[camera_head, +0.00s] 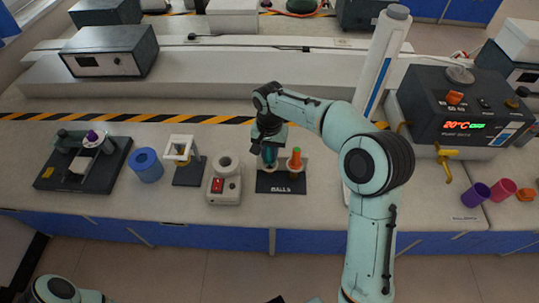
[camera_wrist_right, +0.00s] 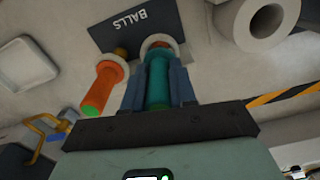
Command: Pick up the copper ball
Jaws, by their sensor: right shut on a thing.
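The black stand marked BALLS (camera_head: 281,188) is on the bench and also shows in the right wrist view (camera_wrist_right: 112,35). A teal handle (camera_wrist_right: 158,82) stands over a pale ring on it. A small coppery patch (camera_wrist_right: 158,44) shows at its far end; most of the ball there is hidden. My right gripper (camera_head: 269,146) is shut on the teal handle, its fingers on either side. An orange handle with a green end (camera_wrist_right: 103,88) is beside it, apart from the fingers, and also shows in the head view (camera_head: 295,160). My left gripper is out of view.
A white device with a red switch (camera_head: 225,187) is close left of the stand. Further left are a white-topped stand (camera_head: 183,150), a blue cylinder (camera_head: 146,166) and a black tray (camera_head: 60,180). A white column (camera_head: 383,58) and a heater box (camera_head: 455,110) are at right.

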